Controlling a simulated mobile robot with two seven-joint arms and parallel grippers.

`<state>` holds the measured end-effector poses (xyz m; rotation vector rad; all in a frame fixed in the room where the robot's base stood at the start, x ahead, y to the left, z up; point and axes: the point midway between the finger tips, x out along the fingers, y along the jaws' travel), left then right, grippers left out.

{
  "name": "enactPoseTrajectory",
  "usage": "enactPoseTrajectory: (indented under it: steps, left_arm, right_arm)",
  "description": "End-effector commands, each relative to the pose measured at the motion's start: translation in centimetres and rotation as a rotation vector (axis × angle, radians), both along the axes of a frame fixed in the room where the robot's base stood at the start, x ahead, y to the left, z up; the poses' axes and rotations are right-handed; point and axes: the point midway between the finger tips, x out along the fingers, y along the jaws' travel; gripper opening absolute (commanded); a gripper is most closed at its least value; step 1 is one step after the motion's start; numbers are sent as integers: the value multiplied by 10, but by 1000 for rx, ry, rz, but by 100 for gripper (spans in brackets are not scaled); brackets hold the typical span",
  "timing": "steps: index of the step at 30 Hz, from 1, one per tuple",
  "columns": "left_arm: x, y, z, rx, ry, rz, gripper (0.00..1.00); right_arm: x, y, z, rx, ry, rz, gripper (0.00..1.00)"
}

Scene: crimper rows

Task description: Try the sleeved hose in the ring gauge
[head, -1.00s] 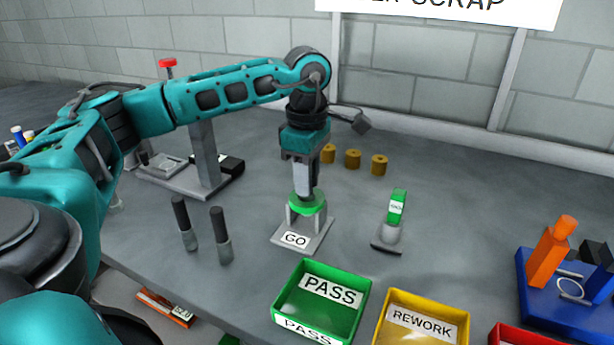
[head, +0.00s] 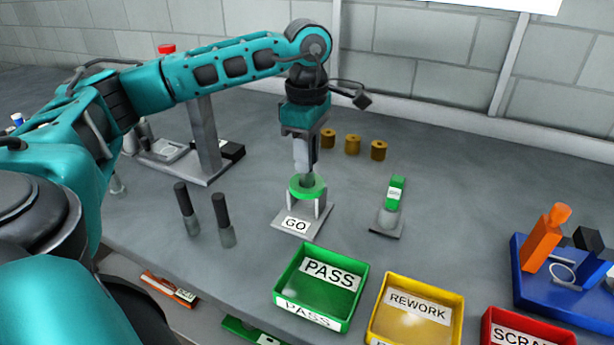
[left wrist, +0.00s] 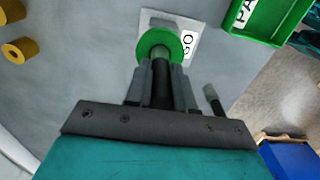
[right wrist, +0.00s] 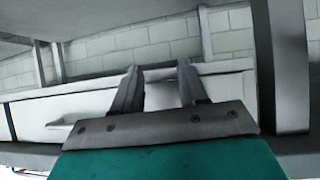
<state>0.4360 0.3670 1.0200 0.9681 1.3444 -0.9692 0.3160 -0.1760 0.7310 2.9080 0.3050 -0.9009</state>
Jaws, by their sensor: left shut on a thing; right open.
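The ring gauge is a green ring (head: 307,188) on a grey stand with a GO label (head: 297,223). The ring also shows in the left wrist view (left wrist: 160,45). My left gripper (head: 305,160) is directly above the ring, pointing down. It is shut on the sleeved hose, a black hose (left wrist: 162,88) with a grey sleeve. The sleeve's lower end is at the ring's opening; how deep it sits cannot be told. My right gripper (right wrist: 160,82) is open and empty in the right wrist view, away from the bench top. It is out of the head view.
Two more black hoses with grey sleeves (head: 187,210) (head: 222,220) stand left of the gauge. A green-topped grey piece (head: 390,208) stands to its right. PASS (head: 283,290), REWORK (head: 460,325) and SCRAP (head: 488,318) trays line the front. Brass cylinders (head: 352,145) stand behind.

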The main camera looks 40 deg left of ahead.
Motion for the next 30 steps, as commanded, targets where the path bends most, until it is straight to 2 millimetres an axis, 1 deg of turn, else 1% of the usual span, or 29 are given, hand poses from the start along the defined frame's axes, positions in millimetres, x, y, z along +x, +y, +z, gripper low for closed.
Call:
enactPoseTrajectory:
  steps: [1,30]
  left_arm:
    - [0,0,4,-1,-1,0,0]
    - [0,0,43,-1,-1,0,0]
  right_arm:
    - [0,0,4,0,-1,0,43]
    - [0,-1,32,-2,2,-1,43]
